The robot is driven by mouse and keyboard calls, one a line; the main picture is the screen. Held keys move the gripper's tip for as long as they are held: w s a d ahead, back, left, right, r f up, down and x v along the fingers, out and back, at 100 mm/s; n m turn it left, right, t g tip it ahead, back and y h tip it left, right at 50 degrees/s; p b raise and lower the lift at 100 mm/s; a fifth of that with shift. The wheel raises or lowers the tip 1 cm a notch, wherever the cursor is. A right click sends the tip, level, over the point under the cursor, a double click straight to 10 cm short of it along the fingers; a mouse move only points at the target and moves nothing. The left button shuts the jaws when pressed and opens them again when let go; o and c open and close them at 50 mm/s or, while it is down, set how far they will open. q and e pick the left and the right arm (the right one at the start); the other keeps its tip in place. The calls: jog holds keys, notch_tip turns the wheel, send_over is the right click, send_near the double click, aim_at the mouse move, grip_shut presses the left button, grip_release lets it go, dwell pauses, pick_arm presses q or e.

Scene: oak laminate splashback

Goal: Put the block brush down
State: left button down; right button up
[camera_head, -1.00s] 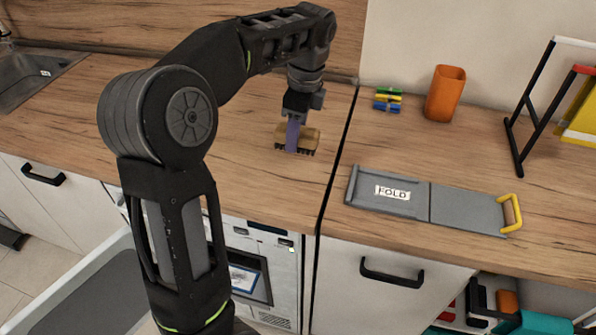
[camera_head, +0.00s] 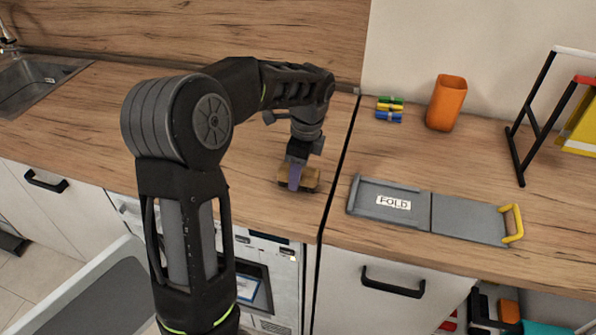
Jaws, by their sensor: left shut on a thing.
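The block brush (camera_head: 312,179) has a tan wooden block with dark bristles underneath. It is at the right part of the left wooden counter, close to the front edge and left of the dark seam. My left gripper (camera_head: 295,178) comes down from above and is shut on the brush, with a purple finger across the block's near side. The brush is low over the counter; I cannot tell whether its bristles touch the wood. My right gripper is not in view.
A grey folding board (camera_head: 430,212) marked FOLD, with a yellow handle, lies right of the seam. Behind it are an orange cup (camera_head: 445,103), coloured clips (camera_head: 389,110) and a black rack (camera_head: 535,120). A sink (camera_head: 38,82) is at far left. The counter left of my arm is clear.

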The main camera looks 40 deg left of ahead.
pick_arm(q)
jog(key=shift+f, duration=0.15)
jog(key=shift+f, duration=0.2)
jog(key=c, duration=0.7)
grip_release()
jog(key=shift+r, duration=0.15)
